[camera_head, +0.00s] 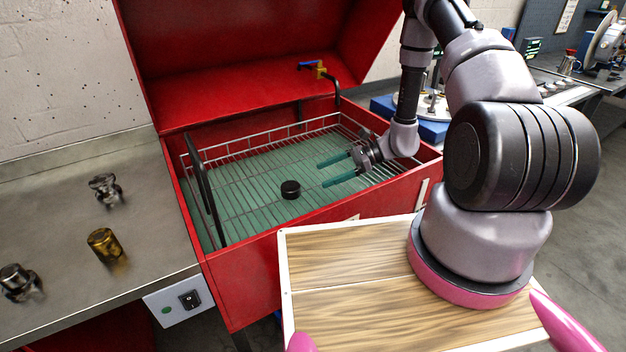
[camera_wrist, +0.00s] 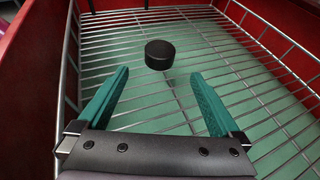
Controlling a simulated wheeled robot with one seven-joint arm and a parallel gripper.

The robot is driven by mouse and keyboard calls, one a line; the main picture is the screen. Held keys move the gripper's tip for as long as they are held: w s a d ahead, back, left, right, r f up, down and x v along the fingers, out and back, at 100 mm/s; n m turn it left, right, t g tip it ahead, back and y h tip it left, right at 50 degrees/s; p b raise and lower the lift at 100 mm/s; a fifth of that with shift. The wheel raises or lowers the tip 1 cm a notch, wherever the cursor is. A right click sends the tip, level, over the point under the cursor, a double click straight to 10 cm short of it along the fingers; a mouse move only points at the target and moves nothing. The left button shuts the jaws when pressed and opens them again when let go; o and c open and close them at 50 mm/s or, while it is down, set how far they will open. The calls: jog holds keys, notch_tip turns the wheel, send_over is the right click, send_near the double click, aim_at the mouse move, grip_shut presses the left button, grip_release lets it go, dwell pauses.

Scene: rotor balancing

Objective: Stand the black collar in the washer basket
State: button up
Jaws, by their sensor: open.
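The black collar (camera_head: 290,189) is a short dark cylinder standing on the wire floor of the washer basket (camera_head: 240,212), near its middle. In the wrist view the collar (camera_wrist: 159,54) is upright on the wires, apart from the basket walls. My gripper (camera_head: 325,172) is inside the basket to the right of the collar, its two teal fingers pointing left. In the wrist view my gripper (camera_wrist: 155,95) is open and empty, and the collar sits beyond the fingertips with a gap.
The red washer (camera_head: 300,235) has its lid raised. A grey bench (camera_head: 60,235) on the left holds a brass cylinder (camera_head: 103,245) and two metal fittings, one of them (camera_head: 105,188) farther back. A black handle (camera_head: 205,188) rises at the basket's left end.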

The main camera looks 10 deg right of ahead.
jog(key=shift+d+r, duration=0.25)
jog(key=shift+d, duration=0.35)
notch_tip(320, 180, up, 25)
jog(key=s+d+n+g+h, duration=0.1)
jog(key=s+n+h, duration=0.2)
jog(key=n+h, duration=0.35)
jog(key=s+d+r+n+t+h, duration=0.2)
jog(key=s+d+r+n+t, duration=0.1)
jog(key=s+r, duration=0.4)
jog(key=s+d+r+n+t+h, duration=0.3)
jog(key=s+r, duration=0.5)
jog(key=r, duration=0.5)
jog(key=shift+s+d+r+n+t, duration=0.15)
jog(key=shift+d+n+t, duration=0.4)
jog(key=shift+t, duration=0.55)
jog(key=shift+a, duration=0.15)
